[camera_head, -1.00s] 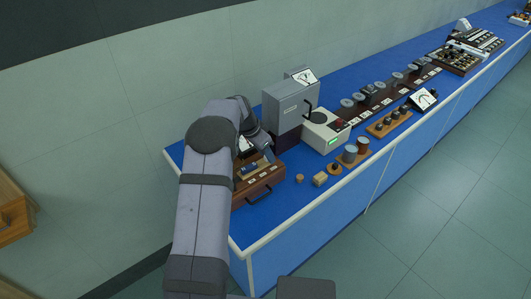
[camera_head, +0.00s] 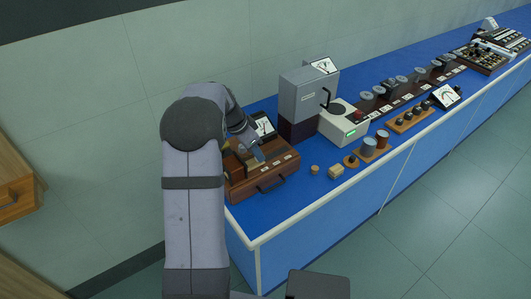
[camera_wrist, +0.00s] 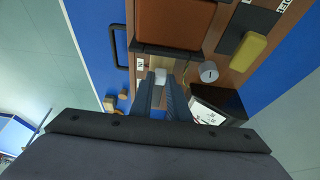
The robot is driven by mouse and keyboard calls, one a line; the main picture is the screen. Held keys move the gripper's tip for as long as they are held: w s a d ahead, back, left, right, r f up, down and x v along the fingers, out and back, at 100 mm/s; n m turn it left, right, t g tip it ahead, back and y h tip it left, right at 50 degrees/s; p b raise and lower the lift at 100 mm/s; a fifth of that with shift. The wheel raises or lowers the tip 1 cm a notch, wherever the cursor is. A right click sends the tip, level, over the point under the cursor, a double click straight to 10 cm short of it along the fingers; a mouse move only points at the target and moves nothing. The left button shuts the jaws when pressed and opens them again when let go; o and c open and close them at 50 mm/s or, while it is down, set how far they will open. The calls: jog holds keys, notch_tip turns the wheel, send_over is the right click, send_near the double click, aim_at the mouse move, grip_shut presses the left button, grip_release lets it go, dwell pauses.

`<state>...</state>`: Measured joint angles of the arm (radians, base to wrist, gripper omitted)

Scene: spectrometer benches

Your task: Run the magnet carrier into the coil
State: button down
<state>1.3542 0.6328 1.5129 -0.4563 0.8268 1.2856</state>
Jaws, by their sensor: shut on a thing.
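A wooden apparatus (camera_head: 268,181) stands at the near left end of the blue bench, with a black handle on its front. In the wrist view, a red-brown block (camera_wrist: 175,20) with a dark edge lies on it and looks like the coil. My gripper (camera_wrist: 158,88) is over the apparatus, its dark fingers shut on a small pale block (camera_wrist: 158,76), probably the magnet carrier's grip. The pale block is apart from the brown block's dark edge in the picture. In the head view, my gripper (camera_head: 257,152) partly hides the apparatus, and the held part is unclear.
A meter (camera_head: 264,127) stands behind the apparatus. A grey instrument (camera_head: 308,93) and a white box (camera_head: 344,121) stand to the right, with small wooden blocks (camera_head: 336,171) in front.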

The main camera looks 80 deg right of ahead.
jog(key=shift+w+a, duration=0.15)
jog(key=shift+w, duration=0.05)
jog(key=c, duration=1.9)
grip_release()
jog(key=shift+o, duration=1.1)
jog(key=shift+a, duration=0.1)
jog(key=shift+r, duration=0.1)
jog(key=b+v, duration=0.2)
jog(key=v, duration=0.5)
jog(key=shift+w, duration=0.1)
